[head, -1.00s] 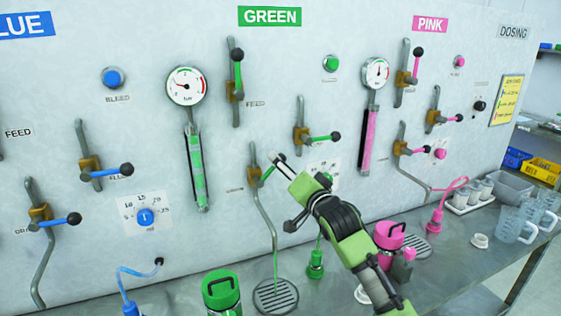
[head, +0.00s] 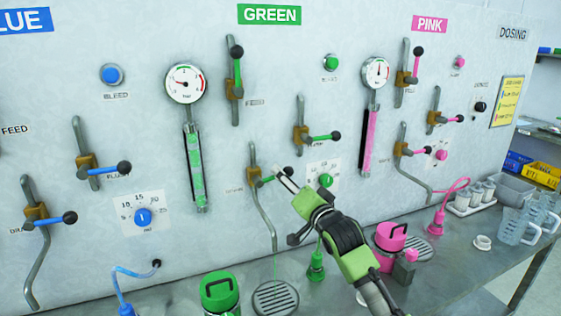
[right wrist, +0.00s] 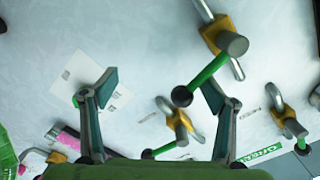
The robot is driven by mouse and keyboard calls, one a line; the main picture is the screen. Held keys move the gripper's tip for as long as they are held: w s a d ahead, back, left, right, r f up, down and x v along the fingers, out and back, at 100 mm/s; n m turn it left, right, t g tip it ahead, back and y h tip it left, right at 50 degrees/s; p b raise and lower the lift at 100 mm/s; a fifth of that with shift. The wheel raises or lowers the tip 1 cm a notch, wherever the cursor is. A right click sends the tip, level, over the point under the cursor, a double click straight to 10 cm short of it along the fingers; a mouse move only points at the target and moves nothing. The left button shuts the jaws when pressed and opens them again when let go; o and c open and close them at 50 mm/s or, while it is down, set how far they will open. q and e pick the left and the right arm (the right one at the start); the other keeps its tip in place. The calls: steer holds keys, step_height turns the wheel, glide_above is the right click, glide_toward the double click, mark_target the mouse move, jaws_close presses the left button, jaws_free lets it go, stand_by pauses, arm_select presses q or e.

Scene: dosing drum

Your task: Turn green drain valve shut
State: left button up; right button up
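The green drain valve (head: 254,174) is the lowest valve in the green section, with a brass body and a bent grey spout. Its green lever points right and slightly up to a black knob (head: 288,171). In the right wrist view the valve (right wrist: 222,38) shows large, its knob (right wrist: 182,96) between the spread fingers, closer to the right-hand one. My right gripper (head: 284,180) is open beside the lever end; whether a finger touches it I cannot tell. My left gripper is out of view.
A round drain grate (head: 276,299), a green canister (head: 220,292) and a pink canister (head: 391,238) are on the steel bench. Blue valves are on the left.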

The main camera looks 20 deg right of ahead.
steer(key=shift+f, duration=0.2)
steer(key=shift+d+f, duration=0.1)
steer(key=shift+f, duration=0.4)
steer(key=shift+a+r+p, duration=0.55)
stand_by(0.3)
